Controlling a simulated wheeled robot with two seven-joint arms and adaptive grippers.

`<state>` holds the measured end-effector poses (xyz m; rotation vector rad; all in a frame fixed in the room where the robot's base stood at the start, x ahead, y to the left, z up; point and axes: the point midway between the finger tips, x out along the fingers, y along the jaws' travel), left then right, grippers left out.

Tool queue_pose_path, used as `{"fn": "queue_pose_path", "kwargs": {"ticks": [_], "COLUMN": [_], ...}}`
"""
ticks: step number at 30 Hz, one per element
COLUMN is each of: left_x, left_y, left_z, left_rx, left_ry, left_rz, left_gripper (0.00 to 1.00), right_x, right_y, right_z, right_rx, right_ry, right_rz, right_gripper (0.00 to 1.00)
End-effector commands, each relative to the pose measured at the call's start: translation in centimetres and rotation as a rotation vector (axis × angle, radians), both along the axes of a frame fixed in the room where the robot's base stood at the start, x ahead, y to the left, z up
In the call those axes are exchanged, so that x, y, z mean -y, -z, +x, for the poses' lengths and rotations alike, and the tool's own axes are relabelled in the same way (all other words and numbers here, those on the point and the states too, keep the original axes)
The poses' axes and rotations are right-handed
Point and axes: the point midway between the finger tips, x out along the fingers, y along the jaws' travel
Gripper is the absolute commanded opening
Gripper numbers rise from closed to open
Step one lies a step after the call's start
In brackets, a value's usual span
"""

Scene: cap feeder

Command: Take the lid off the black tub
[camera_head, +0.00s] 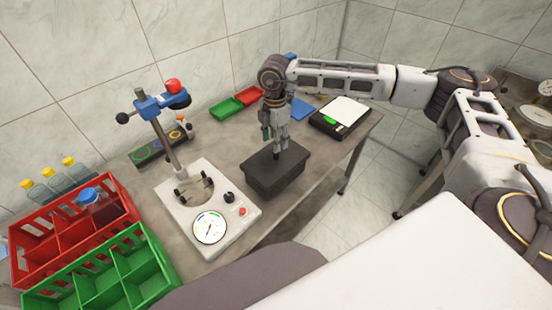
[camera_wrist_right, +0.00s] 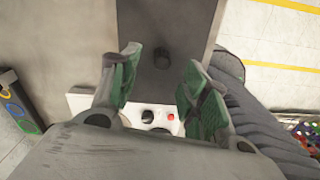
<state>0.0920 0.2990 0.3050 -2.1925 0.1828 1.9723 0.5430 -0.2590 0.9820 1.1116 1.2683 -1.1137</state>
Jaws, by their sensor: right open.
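The black tub (camera_head: 277,183) stands on the grey table, right of the white gauge stand. Its flat dark lid (camera_wrist_right: 165,90) is on it and has a small round knob (camera_wrist_right: 161,58) in the middle. My right gripper (camera_head: 278,147) points down over the lid. In the right wrist view its green-padded fingers are open, and the knob shows in the gap between them. I cannot tell whether a finger touches the knob. The head view hides the knob behind the gripper. My left gripper is not in view.
The gauge stand (camera_head: 238,212) with its tall post is close left of the tub. Red (camera_head: 62,265) and green (camera_head: 150,245) crates stand at the left. Small green (camera_head: 226,108) and red (camera_head: 249,95) trays and a black scale (camera_head: 335,125) lie behind. The table's front edge is near the tub.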

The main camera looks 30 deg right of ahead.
Motion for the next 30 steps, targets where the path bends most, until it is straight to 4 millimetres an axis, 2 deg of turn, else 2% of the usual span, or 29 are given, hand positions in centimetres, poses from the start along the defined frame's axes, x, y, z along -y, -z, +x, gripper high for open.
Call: {"fn": "queue_pose_path", "kwargs": {"ticks": [17, 30], "left_x": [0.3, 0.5], "left_y": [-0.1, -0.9], "left_z": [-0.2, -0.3], "left_rx": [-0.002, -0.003], "left_ry": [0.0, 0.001], "left_rz": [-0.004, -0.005], "left_gripper": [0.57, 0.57], "right_x": [0.0, 0.3], "right_y": [0.9, 4.9], "right_z": [0.0, -0.2], "right_rx": [0.0, 0.0], "right_ry": [0.0, 0.0], "right_rz": [0.0, 0.0], "right_gripper": [0.46, 0.46]}}
